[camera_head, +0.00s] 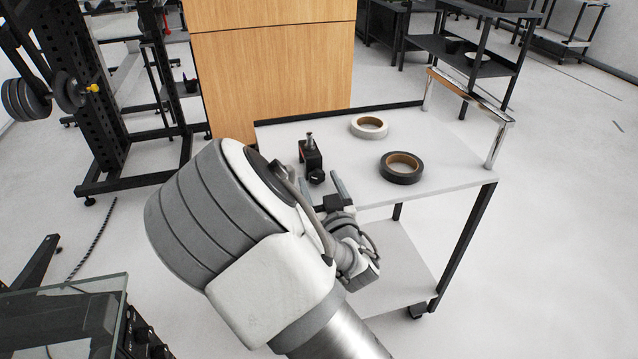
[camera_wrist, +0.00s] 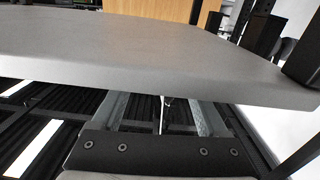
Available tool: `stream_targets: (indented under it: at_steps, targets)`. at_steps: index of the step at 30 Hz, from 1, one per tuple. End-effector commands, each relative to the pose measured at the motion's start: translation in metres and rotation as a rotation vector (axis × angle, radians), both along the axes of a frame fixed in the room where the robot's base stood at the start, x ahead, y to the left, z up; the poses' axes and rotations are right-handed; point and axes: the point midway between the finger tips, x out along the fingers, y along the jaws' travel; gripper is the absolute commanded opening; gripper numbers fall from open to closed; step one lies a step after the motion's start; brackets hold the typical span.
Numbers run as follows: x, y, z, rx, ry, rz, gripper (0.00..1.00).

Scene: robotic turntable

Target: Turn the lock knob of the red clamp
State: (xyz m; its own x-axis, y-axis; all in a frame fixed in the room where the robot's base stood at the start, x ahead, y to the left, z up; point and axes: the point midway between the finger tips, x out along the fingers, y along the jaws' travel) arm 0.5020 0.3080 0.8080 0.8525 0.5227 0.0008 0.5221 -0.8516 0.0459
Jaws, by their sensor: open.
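The clamp (camera_head: 311,160) is a small, mostly black block with a little red on its side and a metal post on top. It stands upright near the left front of the cart top. A dark round knob (camera_head: 317,177) shows low on its near side. My gripper (camera_head: 321,184) is open and empty, just in front of the clamp in the head view. In the wrist view its two fingers (camera_wrist: 160,103) are spread and point at the cart's front edge, apparently below the top surface. I cannot identify the clamp in the wrist view.
The grey cart top (camera_head: 445,175) carries a white tape roll (camera_head: 369,127) and a black tape roll (camera_head: 401,168) to the right of the clamp. A metal handle (camera_head: 470,87) rises at the right end. A wooden cabinet (camera_head: 270,70) stands behind.

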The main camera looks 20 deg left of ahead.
Motion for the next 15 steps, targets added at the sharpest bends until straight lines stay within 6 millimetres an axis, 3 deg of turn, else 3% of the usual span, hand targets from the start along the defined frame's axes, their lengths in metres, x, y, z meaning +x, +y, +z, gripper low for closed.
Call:
stream_targets:
  at_steps: [12, 15]
  targets:
    - [0.0071, 0.0045, 0.0003, 0.0, 0.0, 0.0, 0.77]
    - [0.0071, 0.0045, 0.0002, 0.0, 0.0, 0.0, 0.58]
